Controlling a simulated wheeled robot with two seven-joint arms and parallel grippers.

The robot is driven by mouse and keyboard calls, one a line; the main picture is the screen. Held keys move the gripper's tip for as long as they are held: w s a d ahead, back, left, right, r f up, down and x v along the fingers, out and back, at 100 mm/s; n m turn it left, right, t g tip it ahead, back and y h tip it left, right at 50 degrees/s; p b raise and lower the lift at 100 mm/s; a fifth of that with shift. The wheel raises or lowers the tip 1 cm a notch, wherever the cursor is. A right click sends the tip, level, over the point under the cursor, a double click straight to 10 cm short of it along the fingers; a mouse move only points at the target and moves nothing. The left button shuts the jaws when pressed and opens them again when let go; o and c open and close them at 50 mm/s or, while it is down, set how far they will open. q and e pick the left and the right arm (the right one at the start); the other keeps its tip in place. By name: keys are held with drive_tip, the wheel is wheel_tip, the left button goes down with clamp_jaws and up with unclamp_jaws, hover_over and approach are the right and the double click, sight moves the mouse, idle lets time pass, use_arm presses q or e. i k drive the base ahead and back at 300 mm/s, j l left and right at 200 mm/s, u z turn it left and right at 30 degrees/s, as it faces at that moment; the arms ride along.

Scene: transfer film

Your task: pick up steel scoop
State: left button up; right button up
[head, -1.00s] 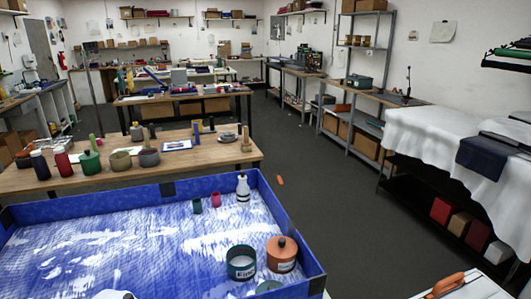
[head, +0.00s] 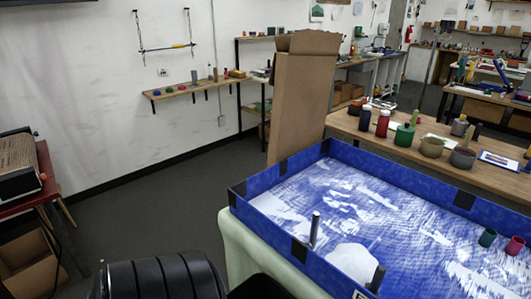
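I cannot pick out a steel scoop for certain. A dark upright rod (head: 315,228) with a lighter top stands at the near left side of the blue-walled tray (head: 262,222). A second short dark rod (head: 377,278) shows at the tray's near edge. A pale rounded shape (head: 352,262) lies between them on the tray's blue and white floor; I cannot tell what it is. Neither of my grippers is in view.
A green cup (head: 487,237) and a magenta cup (head: 514,245) stand at the tray's right. Behind the tray, a wooden table (head: 395,150) holds bottles and jars. A tall cardboard box (head: 294,100) stands behind its left corner. The floor (head: 150,200) to the left is open.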

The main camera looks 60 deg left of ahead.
sight(315, 219)
drive_tip(key=u, duration=1.5)
drive_tip(key=i+l+u, duration=0.15)
drive_tip(key=l+u, duration=0.65)
drive_tip(key=i+l, duration=0.05)
